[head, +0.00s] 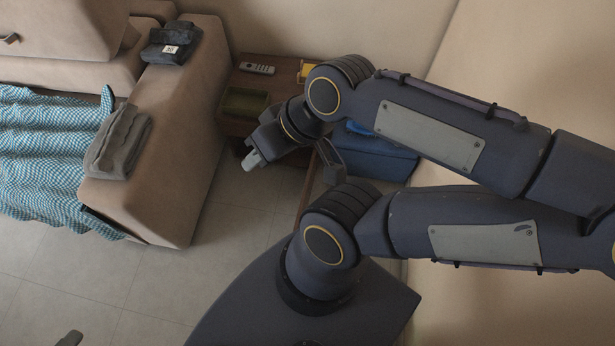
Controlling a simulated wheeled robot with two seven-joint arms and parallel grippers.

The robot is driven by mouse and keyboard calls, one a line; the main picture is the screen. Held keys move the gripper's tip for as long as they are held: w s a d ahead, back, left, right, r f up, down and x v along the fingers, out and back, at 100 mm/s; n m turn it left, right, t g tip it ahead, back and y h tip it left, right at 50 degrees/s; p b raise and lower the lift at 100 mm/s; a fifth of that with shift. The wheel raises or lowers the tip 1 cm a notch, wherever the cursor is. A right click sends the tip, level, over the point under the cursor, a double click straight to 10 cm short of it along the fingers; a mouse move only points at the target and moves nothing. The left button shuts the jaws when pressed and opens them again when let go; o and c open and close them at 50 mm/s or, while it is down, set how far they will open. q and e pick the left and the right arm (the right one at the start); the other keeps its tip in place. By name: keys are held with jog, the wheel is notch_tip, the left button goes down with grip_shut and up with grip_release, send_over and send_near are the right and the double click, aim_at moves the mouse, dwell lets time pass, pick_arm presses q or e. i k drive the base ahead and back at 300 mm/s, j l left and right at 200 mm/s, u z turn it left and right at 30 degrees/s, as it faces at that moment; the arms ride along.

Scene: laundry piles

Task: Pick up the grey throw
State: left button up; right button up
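The grey throw (118,143) lies folded on the near end of the beige sofa's armrest (165,140). My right gripper (254,160) is in the air to the right of the armrest, clearly apart from the throw. Its pale fingertips point down and left, and I see nothing held in them. From this angle I cannot tell whether its fingers are open or shut. A small dark piece at the bottom left edge may be the tip of my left gripper; the rest is out of frame.
A blue checked blanket (45,160) covers the seat left of the throw. Dark folded cloth (172,42) lies farther back on the armrest. A wooden side table (232,78) with a remote (257,68) and tray stands behind. A blue box (375,158) is partly behind my arm. Tiled floor (225,235) is clear.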

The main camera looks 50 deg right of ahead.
aim_at(114, 152)
jog(key=k+j+z, duration=0.5)
jog(key=k+z, duration=0.25)
jog(key=k+j+z, duration=0.15)
jog(key=k+z, duration=0.6)
jog(key=i+j+u, duration=0.1)
jog(key=u, duration=0.15)
jog(key=i+u, duration=0.1)
jog(key=u, duration=0.2)
jog(key=i+j+u, duration=0.2)
jog(key=i+j, duration=0.15)
jog(key=i+j+u, duration=0.2)
jog(key=i, duration=0.25)
jog(key=i+j+u, duration=0.2)
jog(key=i, duration=0.25)
jog(key=i+j, duration=0.2)
jog(key=i, duration=0.2)
jog(key=i+j, duration=0.15)
jog(key=i, duration=0.3)
jog(key=i+j, duration=0.2)
jog(key=i, duration=0.2)
